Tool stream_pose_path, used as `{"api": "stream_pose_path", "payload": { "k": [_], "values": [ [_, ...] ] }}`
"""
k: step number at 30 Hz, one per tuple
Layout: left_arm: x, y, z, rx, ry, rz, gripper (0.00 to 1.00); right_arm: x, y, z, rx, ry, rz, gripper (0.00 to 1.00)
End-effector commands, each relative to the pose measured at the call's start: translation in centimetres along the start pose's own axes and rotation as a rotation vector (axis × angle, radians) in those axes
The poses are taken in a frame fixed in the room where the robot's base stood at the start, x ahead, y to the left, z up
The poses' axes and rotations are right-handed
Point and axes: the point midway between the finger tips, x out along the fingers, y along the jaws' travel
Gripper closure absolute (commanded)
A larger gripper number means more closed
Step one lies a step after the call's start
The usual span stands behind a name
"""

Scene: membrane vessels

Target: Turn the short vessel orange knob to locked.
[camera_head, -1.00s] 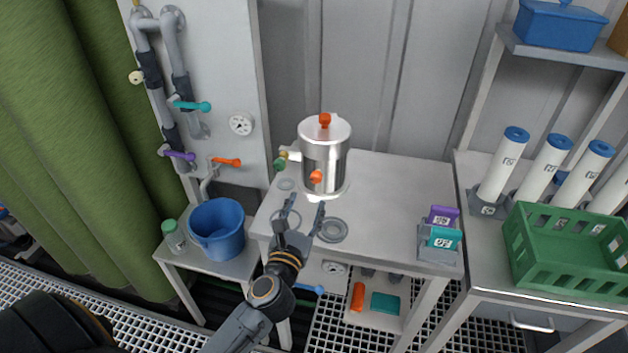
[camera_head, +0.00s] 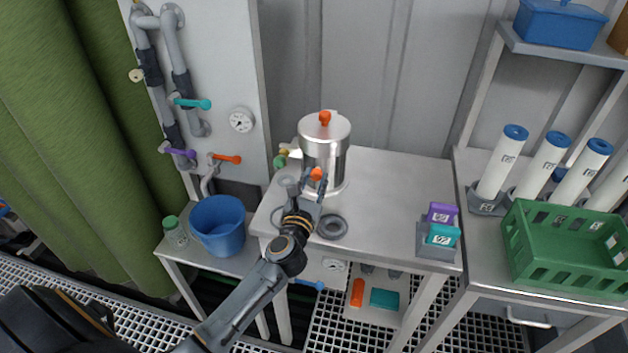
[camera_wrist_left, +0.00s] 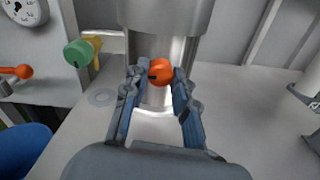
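My left gripper (camera_head: 314,181) is at the front knob. In the left wrist view the front orange knob (camera_wrist_left: 160,71) sits between the fingertips of the left gripper (camera_wrist_left: 160,82); the fingers are spread, with the knob close to both tips. Whether they touch it I cannot tell. My right gripper is not in view.
A green knob (camera_wrist_left: 78,53) and yellow part stick out at the vessel's left. Grey rings (camera_head: 332,227) lie in front on the table. A small rack (camera_head: 437,240) stands right. A blue bucket (camera_head: 217,226) and wall pipes are left. The table's middle right is clear.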

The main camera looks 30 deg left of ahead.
Motion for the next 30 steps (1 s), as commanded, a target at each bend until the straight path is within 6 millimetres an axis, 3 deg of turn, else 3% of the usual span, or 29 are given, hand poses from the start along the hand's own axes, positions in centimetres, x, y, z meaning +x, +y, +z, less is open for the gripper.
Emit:
{"api": "stream_pose_path", "payload": {
  "k": [1,3,14,30],
  "values": [
    [0.0,0.0,0.0,0.000,0.000,-0.001,0.90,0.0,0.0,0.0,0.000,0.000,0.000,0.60],
    [0.0,0.0,0.0,0.000,0.000,-0.001,1.00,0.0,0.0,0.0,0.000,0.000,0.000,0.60],
    [0.0,0.0,0.2,0.050,0.000,-0.001,1.00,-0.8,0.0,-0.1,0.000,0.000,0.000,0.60],
    [-0.1,0.1,0.4,0.481,0.003,-0.002,1.00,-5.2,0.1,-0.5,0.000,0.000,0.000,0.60]
  ]
}}
